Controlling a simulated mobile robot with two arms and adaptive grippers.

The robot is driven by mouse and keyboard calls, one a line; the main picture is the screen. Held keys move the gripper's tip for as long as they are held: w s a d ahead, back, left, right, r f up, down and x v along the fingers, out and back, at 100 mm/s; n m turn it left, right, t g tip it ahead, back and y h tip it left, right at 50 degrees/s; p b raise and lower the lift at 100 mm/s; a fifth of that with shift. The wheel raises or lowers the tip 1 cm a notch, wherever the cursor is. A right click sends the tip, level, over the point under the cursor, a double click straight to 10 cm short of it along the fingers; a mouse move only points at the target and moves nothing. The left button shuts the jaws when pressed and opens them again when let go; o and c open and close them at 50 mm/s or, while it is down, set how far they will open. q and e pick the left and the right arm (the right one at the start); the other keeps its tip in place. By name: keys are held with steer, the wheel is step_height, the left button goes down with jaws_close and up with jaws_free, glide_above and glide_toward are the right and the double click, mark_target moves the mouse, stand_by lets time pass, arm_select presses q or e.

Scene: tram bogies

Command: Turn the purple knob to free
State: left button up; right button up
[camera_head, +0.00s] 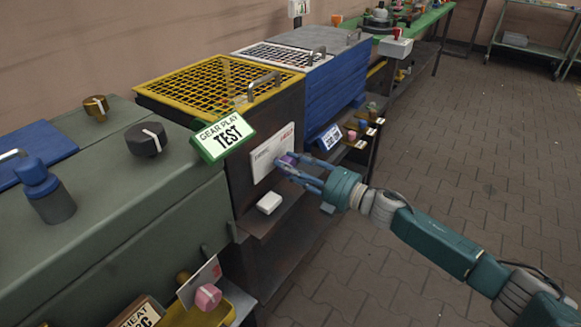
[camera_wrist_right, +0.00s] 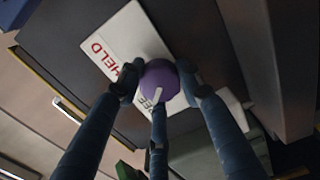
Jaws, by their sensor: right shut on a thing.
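The purple knob (camera_head: 288,159) sits on a white plate (camera_head: 266,154) on the front of the dark cabinet with the yellow grating. In the right wrist view the round purple knob (camera_wrist_right: 160,80) has a white pointer mark at its lower edge. Red lettering "HELD" (camera_wrist_right: 108,62) shows on the plate above left of the knob; dark lettering ending in "EE" shows partly beside the pointer. My right gripper (camera_head: 297,168) is shut on the purple knob, its blue fingers around it; it also shows in the right wrist view (camera_wrist_right: 157,88). My left gripper is not in view.
A green-framed "GEAR PLAY TEST" sign (camera_head: 223,137) stands above left of the plate. A small white box (camera_head: 269,203) lies below it. A pink knob (camera_head: 208,297) sticks out at the front left. Several knobs line the ledge further back. The paved floor at right is clear.

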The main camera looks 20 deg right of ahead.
steer(key=shift+s+a, duration=0.1)
steer(key=shift+a, duration=0.1)
steer(key=o, duration=1.1)
steer(key=shift+o, duration=0.2)
steer(key=shift+d, duration=0.1)
steer(key=v, duration=1.2)
